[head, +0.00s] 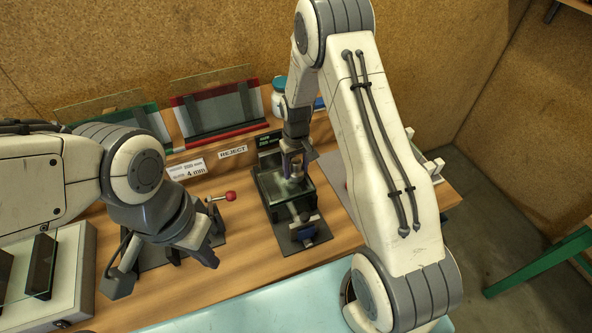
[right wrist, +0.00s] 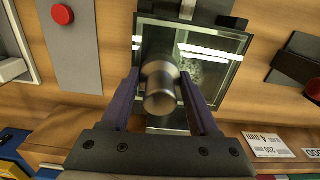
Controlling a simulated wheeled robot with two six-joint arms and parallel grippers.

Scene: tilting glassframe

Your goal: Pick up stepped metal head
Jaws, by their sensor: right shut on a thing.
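The stepped metal head (right wrist: 160,88) is a short silvery cylinder with a narrower neck. My right gripper (right wrist: 172,92) has its two purple-grey fingers on either side of it, shut on it. In the head view the right gripper (head: 292,160) points down over a dark-framed glass fixture (head: 268,185), with the head (head: 296,171) partly hidden between the fingers. I cannot tell whether the head touches the glass below. My left gripper (head: 204,256) hangs low at the left, away from the head, and its fingers are too unclear to tell open or shut.
A red-knobbed lever (head: 230,196) stands left of the fixture. Behind are two racks with glass panes, green-edged (head: 105,119) and red-edged (head: 219,108), and a REJECT label (head: 233,151). A white box (head: 73,278) with glass is at lower left. A pale blue surface (head: 260,305) lies in front.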

